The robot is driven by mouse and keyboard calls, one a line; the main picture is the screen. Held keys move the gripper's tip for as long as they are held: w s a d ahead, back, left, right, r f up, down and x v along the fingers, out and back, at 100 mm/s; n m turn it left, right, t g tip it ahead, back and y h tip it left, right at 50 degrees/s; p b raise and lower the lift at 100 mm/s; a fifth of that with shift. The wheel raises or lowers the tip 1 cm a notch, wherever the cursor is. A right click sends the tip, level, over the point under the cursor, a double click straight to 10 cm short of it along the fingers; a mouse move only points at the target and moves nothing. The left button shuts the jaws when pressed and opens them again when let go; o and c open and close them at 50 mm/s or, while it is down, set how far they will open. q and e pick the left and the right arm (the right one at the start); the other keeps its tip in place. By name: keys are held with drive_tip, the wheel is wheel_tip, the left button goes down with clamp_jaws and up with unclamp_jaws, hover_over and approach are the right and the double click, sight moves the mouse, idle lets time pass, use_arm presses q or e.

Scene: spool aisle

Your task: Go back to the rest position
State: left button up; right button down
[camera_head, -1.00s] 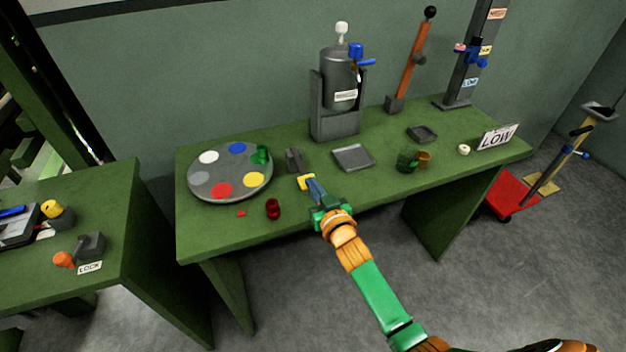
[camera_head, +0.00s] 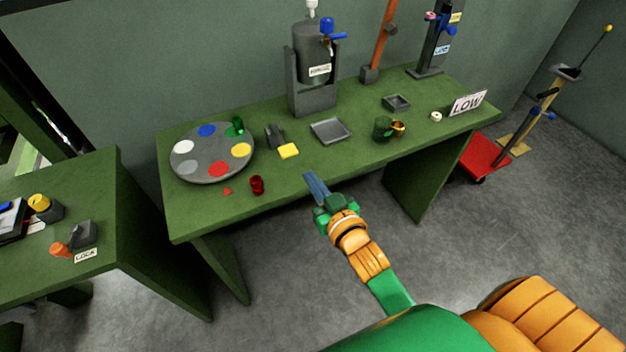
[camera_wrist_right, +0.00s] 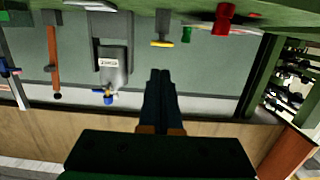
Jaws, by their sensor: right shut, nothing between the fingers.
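My right gripper (camera_head: 316,184) is shut and empty in the head view. Its fingertips are near the front edge of the green bench (camera_head: 220,223), apart from the things on it. In the right wrist view its closed fingers (camera_wrist_right: 160,82) point away from the camera with nothing between them. My left gripper is not in view.
A tank (camera_head: 313,63) stands behind. Floor in front of the bench is clear.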

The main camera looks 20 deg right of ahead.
drive_tip(key=shift+w, duration=0.1)
idle(0.5)
drive_tip(key=s+f+n+g, duration=0.1)
drive_tip(key=s+f+g, duration=0.45)
drive_tip(key=f, duration=0.85)
drive_tip(key=s+f+g, duration=0.3)
drive_tip(key=s+f, duration=0.5)
drive_tip(key=f, duration=0.6)
drive_tip(key=s+d+f+g, duration=0.1)
drive_tip(key=s+f+g, duration=0.2)
drive_tip(key=s, duration=0.8)
drive_tip(key=s+d+f+n+g, duration=0.1)
drive_tip(key=s+f+g, duration=0.3)
drive_tip(key=s+f, duration=0.3)
drive_tip(key=s, duration=0.4)
drive_tip(key=shift+h, duration=0.3)
